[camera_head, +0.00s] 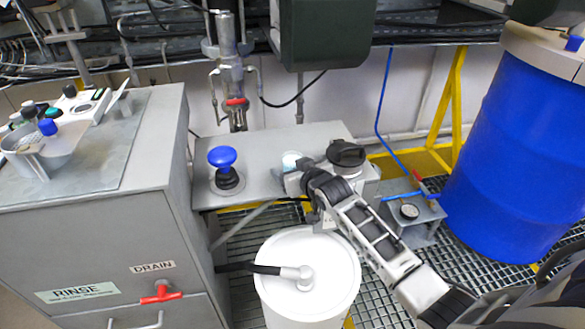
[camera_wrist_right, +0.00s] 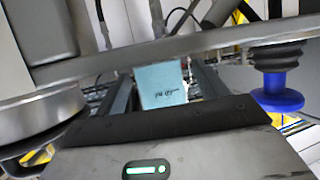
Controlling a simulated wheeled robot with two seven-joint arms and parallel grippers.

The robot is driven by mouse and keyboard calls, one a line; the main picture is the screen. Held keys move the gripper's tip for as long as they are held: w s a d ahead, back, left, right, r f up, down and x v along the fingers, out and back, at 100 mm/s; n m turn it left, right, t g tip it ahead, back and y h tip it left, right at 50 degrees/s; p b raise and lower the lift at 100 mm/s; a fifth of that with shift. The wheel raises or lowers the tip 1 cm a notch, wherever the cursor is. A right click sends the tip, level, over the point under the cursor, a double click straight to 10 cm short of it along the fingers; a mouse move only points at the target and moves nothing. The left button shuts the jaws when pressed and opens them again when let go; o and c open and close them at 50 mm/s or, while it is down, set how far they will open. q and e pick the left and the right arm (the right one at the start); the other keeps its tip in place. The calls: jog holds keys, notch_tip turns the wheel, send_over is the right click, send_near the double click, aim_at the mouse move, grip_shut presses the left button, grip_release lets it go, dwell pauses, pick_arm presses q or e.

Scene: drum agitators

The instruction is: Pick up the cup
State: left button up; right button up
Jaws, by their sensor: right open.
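The cup (camera_head: 291,160) is a small pale blue-white thing on the grey bench, mostly hidden by my right gripper. In the right wrist view the pale blue cup (camera_wrist_right: 161,84) with dark handwriting shows between the two dark fingers. My right gripper (camera_head: 293,178) is open at the cup, with a finger on either side of it in the wrist view. I cannot tell whether the fingers touch it. My left gripper is not in view.
The grey bench (camera_head: 262,152) carries a blue-knobbed valve (camera_head: 223,160) to the left and a black-capped fitting (camera_head: 345,155) to the right. A white lidded drum (camera_head: 330,265) stands in front. A blue barrel (camera_head: 520,150) stands at right.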

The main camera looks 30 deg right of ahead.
jog(key=shift+w, duration=0.1)
jog(key=c, duration=1)
jog(key=shift+c, duration=0.5)
jog(key=shift+r, duration=0.1)
